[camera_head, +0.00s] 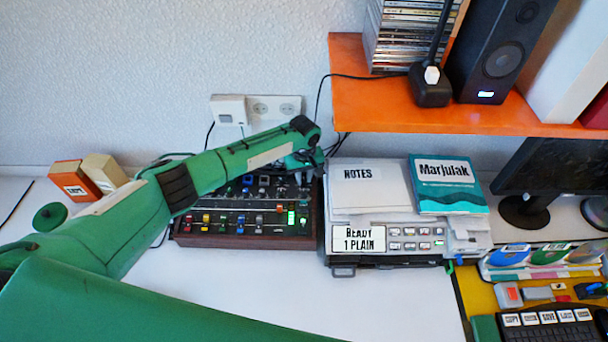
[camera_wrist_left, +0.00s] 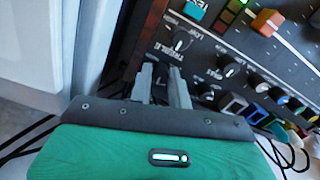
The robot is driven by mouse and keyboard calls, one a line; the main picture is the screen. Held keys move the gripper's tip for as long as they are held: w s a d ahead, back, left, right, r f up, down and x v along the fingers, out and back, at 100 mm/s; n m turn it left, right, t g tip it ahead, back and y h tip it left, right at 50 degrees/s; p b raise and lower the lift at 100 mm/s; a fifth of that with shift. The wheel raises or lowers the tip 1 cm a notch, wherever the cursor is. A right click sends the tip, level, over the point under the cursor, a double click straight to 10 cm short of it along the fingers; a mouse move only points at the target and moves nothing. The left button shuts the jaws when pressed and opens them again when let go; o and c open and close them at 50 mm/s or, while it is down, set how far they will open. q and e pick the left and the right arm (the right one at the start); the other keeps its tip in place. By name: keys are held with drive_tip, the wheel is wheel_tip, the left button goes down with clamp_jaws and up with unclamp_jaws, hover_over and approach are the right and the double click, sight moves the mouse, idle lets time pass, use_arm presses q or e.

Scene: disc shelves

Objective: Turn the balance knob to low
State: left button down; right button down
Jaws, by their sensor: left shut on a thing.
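The mixer (camera_head: 240,241) is a dark panel in a wooden case on the white desk, with coloured sliders, buttons and knobs. My left gripper (camera_head: 305,168) reaches over its back right corner. In the left wrist view, its two grey fingers (camera_wrist_left: 162,78) are down at the panel, close together on a small dark knob mostly hidden between them. I cannot read that knob's label or pointer. Another knob with a white pointer (camera_wrist_left: 181,41) stands just beyond the fingertips, and one more knob (camera_wrist_left: 229,71) is to the right. My right gripper is not in view.
A grey machine (camera_head: 372,262) with notes and a book on top stands close to the mixer's right. An orange shelf (camera_head: 430,118) with a speaker (camera_head: 500,55) is above. Small boxes (camera_head: 78,180) stand at the left. The desk in front is clear.

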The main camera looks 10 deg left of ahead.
use_arm(q)
drive_tip(key=n+p, duration=0.2)
drive_tip(key=p, duration=0.1)
drive_tip(key=shift+r+n, duration=0.2)
drive_tip(key=shift+n, duration=0.2)
drive_tip(key=n+p, duration=0.2)
drive_tip(key=shift+f+n, duration=0.1)
drive_tip(key=shift+n, duration=0.2)
drive_tip(key=shift+n+p, duration=0.4)
drive_tip(key=shift+n, duration=0.2)
drive_tip(key=shift+f, duration=0.15)
drive_tip(key=c, duration=1.4)
unclamp_jaws()
drive_tip(key=shift+o, duration=0.4)
drive_tip(key=shift+s+r, duration=0.1)
drive_tip(key=shift+r, duration=0.1)
